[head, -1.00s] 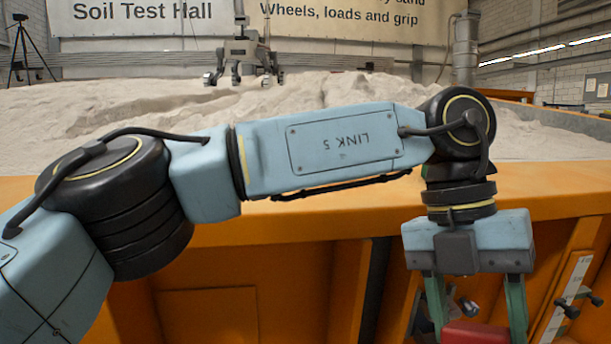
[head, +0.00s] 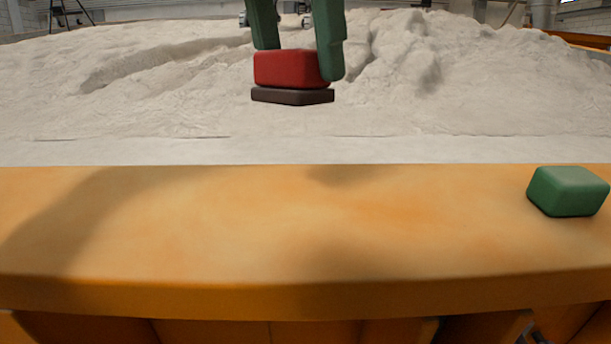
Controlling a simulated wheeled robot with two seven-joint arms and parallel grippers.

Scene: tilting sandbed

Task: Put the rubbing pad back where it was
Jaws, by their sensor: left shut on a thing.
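The rubbing pad (head: 290,68) is a red block with a dark flat layer along its underside. My left gripper (head: 297,62) is shut on it, with one green finger at each side. The pad hangs roughly level in the upper middle of the head view, in front of the pale sand and apart from the orange ledge (head: 270,225). The gripper's upper part is cut off by the top edge. My right gripper is not in view.
A green block (head: 568,191) with rounded edges lies on the ledge at the far right. The rest of the ledge's top is clear, with soft shadows on it. Behind it lies the uneven sand (head: 170,85), with ridges and a groove.

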